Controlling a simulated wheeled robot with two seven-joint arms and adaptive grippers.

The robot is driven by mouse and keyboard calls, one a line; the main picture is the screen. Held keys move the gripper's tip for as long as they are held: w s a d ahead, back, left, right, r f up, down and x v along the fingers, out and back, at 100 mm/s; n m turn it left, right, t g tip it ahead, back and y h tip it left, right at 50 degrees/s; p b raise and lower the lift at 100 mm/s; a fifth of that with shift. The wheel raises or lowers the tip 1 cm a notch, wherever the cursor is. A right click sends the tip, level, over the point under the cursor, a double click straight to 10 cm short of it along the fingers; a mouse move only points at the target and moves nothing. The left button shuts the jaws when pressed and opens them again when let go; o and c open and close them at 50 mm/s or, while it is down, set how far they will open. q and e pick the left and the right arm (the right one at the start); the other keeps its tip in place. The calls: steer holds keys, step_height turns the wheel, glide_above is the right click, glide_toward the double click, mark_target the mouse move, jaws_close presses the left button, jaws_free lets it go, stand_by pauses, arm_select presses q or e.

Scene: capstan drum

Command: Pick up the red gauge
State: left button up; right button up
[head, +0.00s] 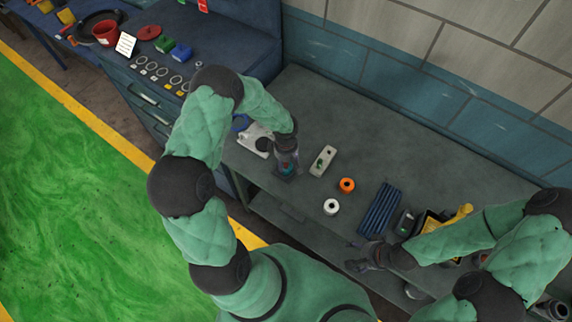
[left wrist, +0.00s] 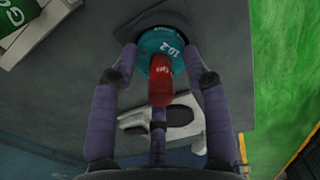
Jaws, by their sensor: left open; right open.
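A red cylinder with small lettering (left wrist: 160,82), seemingly the red gauge, stands out from a teal disc marked with digits (left wrist: 152,44) in the left wrist view. My left gripper (head: 286,171) is open, pointing down over the bench. Its fingers lie on both sides of the red and teal piece, with gaps visible. In the head view the fingers largely hide that piece. My right gripper (head: 359,262) is open and empty near the bench's front edge.
A white device with a dark pad (head: 258,140) is close to my left gripper. A light block with green marking (head: 322,161), an orange ring (head: 347,185), a white ring (head: 331,207) and blue rods (head: 378,210) lie to the right. The bench's back is clear.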

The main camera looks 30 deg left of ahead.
arm_select(q)
steer(key=shift+c, duration=1.1)
jaws_close()
steer(key=shift+r, duration=0.1)
steer(key=shift+r, duration=0.5)
step_height(320, 180, up, 2)
steer(key=shift+w+r+p, duration=0.1)
steer(key=shift+p, duration=0.2)
steer(key=s+d+r, duration=0.2)
steer(key=s+r, duration=0.2)
steer(key=s, duration=0.2)
steer(key=s+d+r, duration=0.3)
steer(key=s+r, duration=0.2)
steer(key=s, duration=0.2)
steer(key=shift+d+r+p, duration=0.25)
steer(key=shift+r+p, duration=0.05)
